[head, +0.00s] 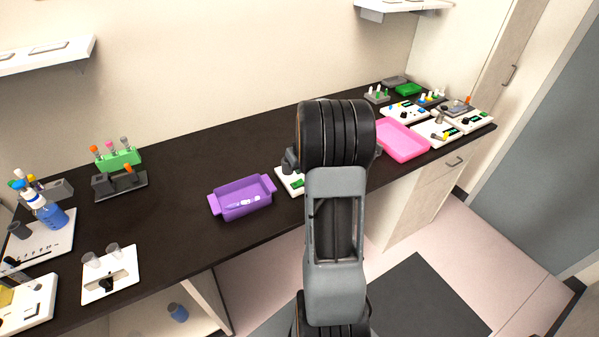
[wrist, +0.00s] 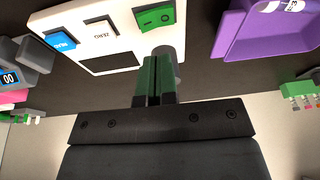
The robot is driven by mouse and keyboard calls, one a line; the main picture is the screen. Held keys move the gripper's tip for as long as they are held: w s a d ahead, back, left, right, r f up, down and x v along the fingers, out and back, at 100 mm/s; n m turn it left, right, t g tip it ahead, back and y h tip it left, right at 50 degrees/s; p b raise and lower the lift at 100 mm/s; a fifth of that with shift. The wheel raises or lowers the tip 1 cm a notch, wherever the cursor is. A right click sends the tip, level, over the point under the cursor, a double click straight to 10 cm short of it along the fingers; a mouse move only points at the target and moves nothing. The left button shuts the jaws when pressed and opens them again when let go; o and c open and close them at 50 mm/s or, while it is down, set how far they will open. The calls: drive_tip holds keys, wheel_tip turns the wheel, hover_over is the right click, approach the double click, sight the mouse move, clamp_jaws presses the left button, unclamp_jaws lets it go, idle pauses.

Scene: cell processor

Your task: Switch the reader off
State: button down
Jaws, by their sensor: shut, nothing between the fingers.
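A white panel device, which I take to be the reader, shows in the wrist view (wrist: 112,28). In the head view (head: 283,178) it is partly hidden behind my arm. It carries a green rocker switch (wrist: 157,16), a button marked ZERO (wrist: 100,24), a blue button (wrist: 61,40) and a dark display (wrist: 109,62). The rocker's exact tilt is hard to tell. My gripper (wrist: 156,64) is shut and empty, its fingertips close to the device's edge just below the rocker in the wrist view. Contact is not clear. A grey rounded part (wrist: 173,62) stands beside the fingertips.
A purple tray (head: 243,212) stands left of the device and a pink tray (head: 403,141) right of it. Farther left are a green tube rack (head: 119,160) and a white plate with cups (head: 109,285). More white instruments (head: 437,132) crowd the right end. Dark counter left of centre is clear.

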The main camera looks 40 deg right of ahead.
drive_tip(key=a+b+v, duration=0.1)
drive_tip(key=a+v, duration=0.1)
drive_tip(key=v, duration=0.7)
idle(0.4)
drive_tip(key=s+a, duration=0.4)
drive_tip(key=a, duration=0.4)
drive_tip(key=s+a+r+n, duration=0.1)
drive_tip(key=s+a, duration=0.4)
drive_tip(key=a, duration=0.2)
drive_tip(key=s+a+r+t, duration=0.1)
drive_tip(key=s+a, duration=0.3)
drive_tip(key=a, duration=0.4)
drive_tip(key=shift+s+a+r+n, duration=0.2)
drive_tip(key=shift+s+a+n, duration=0.05)
drive_tip(key=shift+a+n, duration=0.05)
